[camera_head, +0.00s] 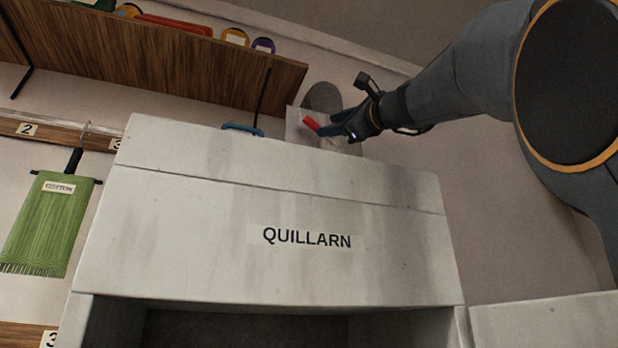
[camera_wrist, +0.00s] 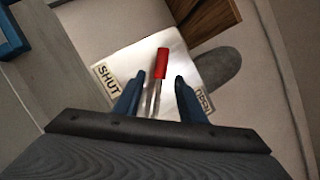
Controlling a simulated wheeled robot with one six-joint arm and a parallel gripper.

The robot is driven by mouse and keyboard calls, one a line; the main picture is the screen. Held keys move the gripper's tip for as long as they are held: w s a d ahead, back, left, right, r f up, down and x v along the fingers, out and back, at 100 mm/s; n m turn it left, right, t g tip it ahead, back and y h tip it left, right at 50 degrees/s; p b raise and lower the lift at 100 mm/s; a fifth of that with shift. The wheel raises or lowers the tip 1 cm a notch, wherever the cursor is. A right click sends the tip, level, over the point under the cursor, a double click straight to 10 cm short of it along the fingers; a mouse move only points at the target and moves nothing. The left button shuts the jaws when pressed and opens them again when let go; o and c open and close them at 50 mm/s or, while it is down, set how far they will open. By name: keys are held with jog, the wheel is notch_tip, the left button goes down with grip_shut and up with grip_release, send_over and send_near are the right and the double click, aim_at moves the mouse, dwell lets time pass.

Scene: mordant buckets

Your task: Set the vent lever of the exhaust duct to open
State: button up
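The vent lever has a red handle (camera_wrist: 161,63) on a metal shaft, in front of a pale plate (camera_wrist: 186,62). A SHUT label (camera_wrist: 107,78) is on the plate's left in the wrist view. Another label (camera_wrist: 203,102) on the right is partly hidden and hard to read. A dark grey round duct (camera_wrist: 217,67) shows behind the plate. My gripper (camera_wrist: 158,77) is open, its blue fingers on either side of the lever with gaps visible. In the head view, the red handle (camera_head: 310,123) pokes out left of my gripper (camera_head: 332,126); the plate (camera_head: 294,127) is partly hidden.
A wooden shelf (camera_head: 190,70) with coloured items is at upper left. A green cloth (camera_head: 50,220) hangs at the left.

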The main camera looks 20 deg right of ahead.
aim_at(317, 125)
jog(key=shift+n+y, duration=0.5)
jog(key=shift+y, duration=0.1)
jog(key=shift+p+x, duration=1.75)
jog(key=shift+x, duration=0.75)
jog(key=shift+s+a+r, duration=0.1)
grip_shut()
